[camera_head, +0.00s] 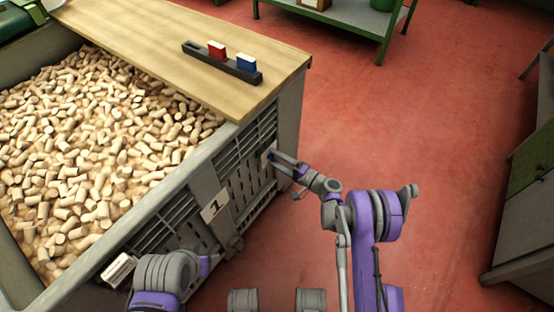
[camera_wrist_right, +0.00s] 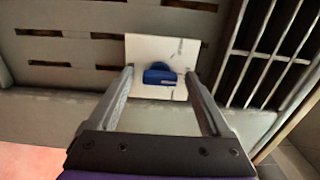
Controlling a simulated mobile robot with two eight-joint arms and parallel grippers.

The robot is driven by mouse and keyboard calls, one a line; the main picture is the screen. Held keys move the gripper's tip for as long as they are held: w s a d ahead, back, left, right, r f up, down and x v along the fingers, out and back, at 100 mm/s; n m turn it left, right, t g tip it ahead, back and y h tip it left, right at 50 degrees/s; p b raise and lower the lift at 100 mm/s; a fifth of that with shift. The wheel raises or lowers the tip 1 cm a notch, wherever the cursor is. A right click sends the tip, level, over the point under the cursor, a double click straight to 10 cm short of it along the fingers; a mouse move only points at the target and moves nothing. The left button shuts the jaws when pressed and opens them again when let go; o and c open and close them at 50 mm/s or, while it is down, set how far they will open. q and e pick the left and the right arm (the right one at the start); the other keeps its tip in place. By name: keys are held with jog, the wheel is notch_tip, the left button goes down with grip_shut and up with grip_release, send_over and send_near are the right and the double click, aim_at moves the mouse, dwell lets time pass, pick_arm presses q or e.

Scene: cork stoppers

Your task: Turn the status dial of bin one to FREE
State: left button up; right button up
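Bin one (camera_head: 188,190) is a large grey crate full of corks, with a "1" plate (camera_head: 214,205) on its slatted side. The status dial is a blue knob (camera_wrist_right: 160,74) on a white plate (camera_wrist_right: 145,48) on that side; small dark marks on the plate are unreadable. My right gripper (camera_head: 271,159) is at the dial, mostly covering it in the head view. In the right wrist view its fingers (camera_wrist_right: 160,76) are open, one on each side of the knob, with gaps visible.
A wooden board (camera_head: 150,45) covers the bin's far end and bears a dark rack (camera_head: 222,62) with a red and a blue block. A green-framed shelf (camera_head: 345,20) stands behind. A grey cabinet (camera_head: 525,215) is at right. The red floor between is clear.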

jog(key=p+v, duration=0.1)
jog(key=v, duration=1)
jog(key=shift+p, duration=0.4)
jog(key=shift+w+a, duration=0.1)
